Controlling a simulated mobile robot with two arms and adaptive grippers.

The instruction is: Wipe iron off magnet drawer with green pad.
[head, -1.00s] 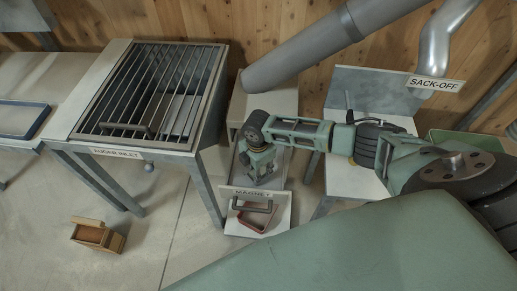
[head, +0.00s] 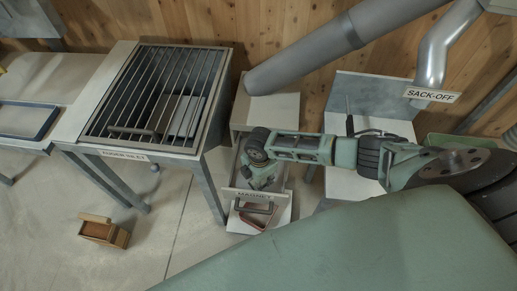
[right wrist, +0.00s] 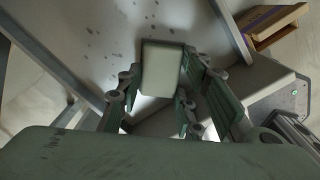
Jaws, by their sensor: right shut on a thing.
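The magnet drawer (head: 256,194), with its MAGNET label and dark handle, is pulled out below the machine in the head view. In the right wrist view its pale surface (right wrist: 105,35) carries scattered dark specks to the left of and above the pad. My right gripper (head: 260,180) points down over the drawer behind its front panel. In the right wrist view the gripper (right wrist: 160,88) is shut on a pale grey-green pad (right wrist: 162,68). The pad looks low over the surface; I cannot tell whether it touches. In the head view the pad is hidden. My left gripper is out of view.
The grated auger inlet table (head: 214,150) stands left. A small wooden box (head: 104,233) is on the floor. The SACK-OFF pipe (head: 434,60) and a grey stand (head: 375,93) are right.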

